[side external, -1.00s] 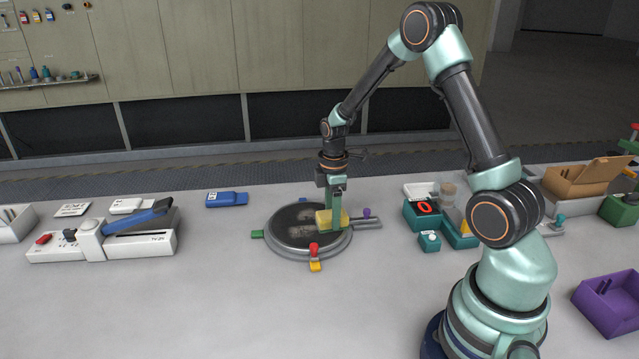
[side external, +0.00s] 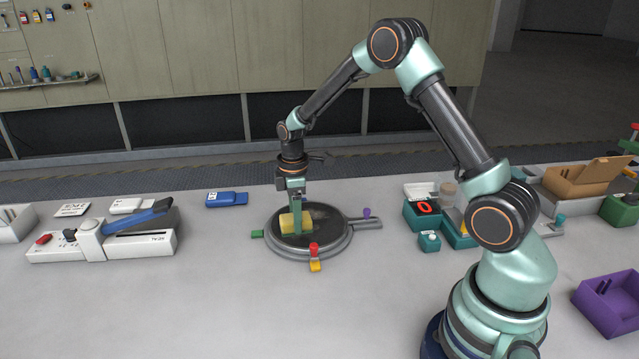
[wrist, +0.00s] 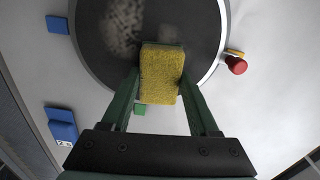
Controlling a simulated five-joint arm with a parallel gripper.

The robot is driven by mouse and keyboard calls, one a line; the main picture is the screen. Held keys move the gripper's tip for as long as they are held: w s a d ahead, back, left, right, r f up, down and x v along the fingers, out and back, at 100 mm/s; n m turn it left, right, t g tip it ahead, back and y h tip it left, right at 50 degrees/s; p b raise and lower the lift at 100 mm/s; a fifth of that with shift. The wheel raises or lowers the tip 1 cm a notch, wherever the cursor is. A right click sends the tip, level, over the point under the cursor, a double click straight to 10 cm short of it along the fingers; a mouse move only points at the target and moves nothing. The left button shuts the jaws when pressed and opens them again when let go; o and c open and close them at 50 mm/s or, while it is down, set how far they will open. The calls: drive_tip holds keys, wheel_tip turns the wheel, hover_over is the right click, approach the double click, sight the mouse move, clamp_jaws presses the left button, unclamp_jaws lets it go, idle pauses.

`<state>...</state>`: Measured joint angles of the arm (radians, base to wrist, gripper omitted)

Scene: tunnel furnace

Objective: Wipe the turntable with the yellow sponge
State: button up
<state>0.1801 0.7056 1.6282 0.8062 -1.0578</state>
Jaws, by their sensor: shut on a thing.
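The turntable (side external: 330,238) is a round dark disc with a grey rim on the table, with a lighter smudged patch on its surface. The smudge also shows in the wrist view, at the upper left of the turntable (wrist: 180,18). My gripper (side external: 295,226) points down over the left part of the disc. It is shut on the yellow sponge (side external: 287,222), which appears to rest on the disc. In the wrist view the sponge (wrist: 160,72) sits between the two green fingers. The disc under the sponge is hidden.
Around the turntable are a green tab (side external: 257,234), a red-and-yellow lever (side external: 315,256) and a purple-knobbed arm (side external: 367,213). A blue object (side external: 227,199) lies behind left. A white device (side external: 140,242) is left, teal boxes (side external: 424,216) right. The front table is clear.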

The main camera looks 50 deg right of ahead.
sight(285, 219)
drive_tip(key=shift+w+a, duration=0.9)
drive_tip(key=shift+a, duration=0.05)
drive_tip(key=shift+r, duration=4.05)
drive_tip(key=s+d+r, duration=0.1)
drive_tip(key=d+r, duration=0.2)
drive_tip(key=d, duration=0.6)
drive_tip(key=s+d+r+m, duration=0.1)
drive_tip(key=s+d+r, duration=0.15)
drive_tip(key=d, duration=0.65)
drive_tip(key=d+r, duration=0.3)
drive_tip(key=d, duration=0.6)
wheel_tip(285, 219, down, 19)
drive_tip(key=shift+s+f, duration=0.1)
drive_tip(key=shift+s, duration=0.05)
drive_tip(key=shift+f, duration=0.1)
drive_tip(key=o, duration=1.3)
drive_tip(key=shift+d, duration=0.1)
